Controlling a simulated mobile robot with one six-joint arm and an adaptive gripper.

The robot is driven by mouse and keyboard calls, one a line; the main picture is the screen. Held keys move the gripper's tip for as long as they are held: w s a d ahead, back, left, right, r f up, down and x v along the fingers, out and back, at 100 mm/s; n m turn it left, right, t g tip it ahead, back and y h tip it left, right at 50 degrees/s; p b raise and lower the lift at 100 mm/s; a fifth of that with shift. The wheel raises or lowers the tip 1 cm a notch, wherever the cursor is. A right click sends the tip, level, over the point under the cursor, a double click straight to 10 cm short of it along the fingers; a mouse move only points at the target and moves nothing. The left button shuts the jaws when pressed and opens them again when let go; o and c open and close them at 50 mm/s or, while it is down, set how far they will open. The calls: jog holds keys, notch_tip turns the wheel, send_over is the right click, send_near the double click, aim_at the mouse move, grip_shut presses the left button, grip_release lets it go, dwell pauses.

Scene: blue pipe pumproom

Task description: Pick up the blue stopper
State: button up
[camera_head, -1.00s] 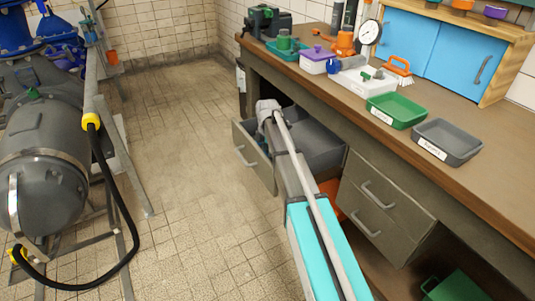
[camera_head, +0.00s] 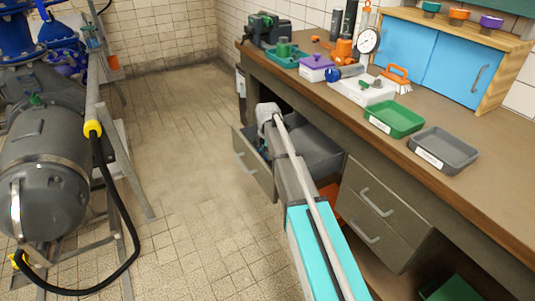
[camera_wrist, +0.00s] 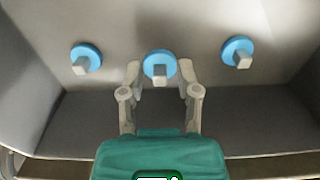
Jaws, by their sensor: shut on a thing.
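Three blue stoppers, each a blue disc with a pale square knob, show in a row in the wrist view: a left one (camera_wrist: 86,58), a middle one (camera_wrist: 160,65) and a right one (camera_wrist: 238,51). They are in a grey open drawer (camera_head: 318,152). My gripper (camera_wrist: 161,76) is shut on the middle stopper, with a finger on each side of its knob. I cannot tell whether this stopper is lifted off the drawer floor. In the head view the stoppers are hidden, and my arm reaches down into the drawer.
The workbench (camera_head: 490,185) stands above the drawer. It carries a green tray (camera_head: 397,117), a grey tray (camera_head: 443,148), a purple-lidded box (camera_head: 316,68) and a gauge (camera_head: 368,40). Drawer walls surround my gripper. A grey tank (camera_head: 45,170) stands left; the floor between is clear.

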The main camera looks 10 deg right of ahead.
jog(key=shift+r+p, duration=3.65)
jog(key=shift+r, duration=0.3)
notch_tip(320, 180, up, 35)
jog(key=p, duration=3.5)
jog(key=shift+c, duration=0.2)
jog(key=shift+s, duration=0.15)
